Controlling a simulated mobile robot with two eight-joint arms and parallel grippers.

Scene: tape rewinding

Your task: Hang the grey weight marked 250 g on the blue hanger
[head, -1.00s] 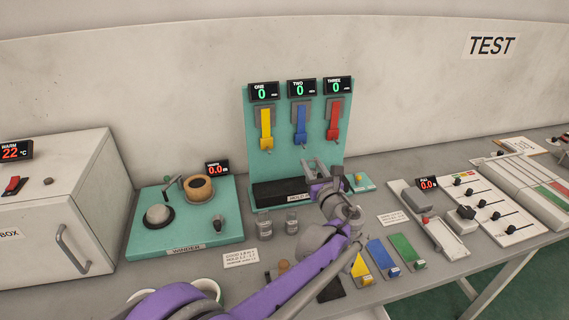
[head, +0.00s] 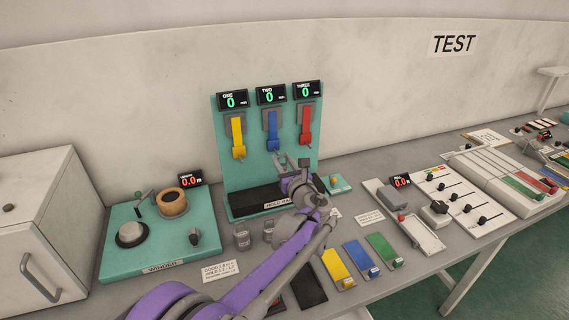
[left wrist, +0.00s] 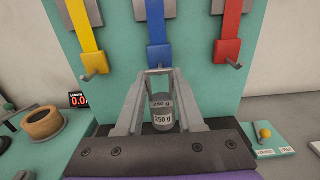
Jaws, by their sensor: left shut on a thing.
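The grey weight marked 250 g (left wrist: 162,118) shows in the left wrist view, upright between the fingers of my left gripper (left wrist: 158,88). The gripper is shut on it. The blue hanger (left wrist: 156,28) is a strap with a small hook at its lower end, above and just beyond the fingertips. The weight is below the hook and apart from it. In the head view my left gripper (head: 291,162) is in front of the teal board, below and a little right of the blue hanger (head: 271,128); the weight cannot be made out there. My right gripper is not in view.
The yellow hanger (head: 237,138) and red hanger (head: 305,126) flank the blue one on the teal board (head: 222,165). A black strip (head: 245,203) lies at its foot. Two small grey weights (head: 242,238) stand in front. The winder (head: 125,255) is at left.

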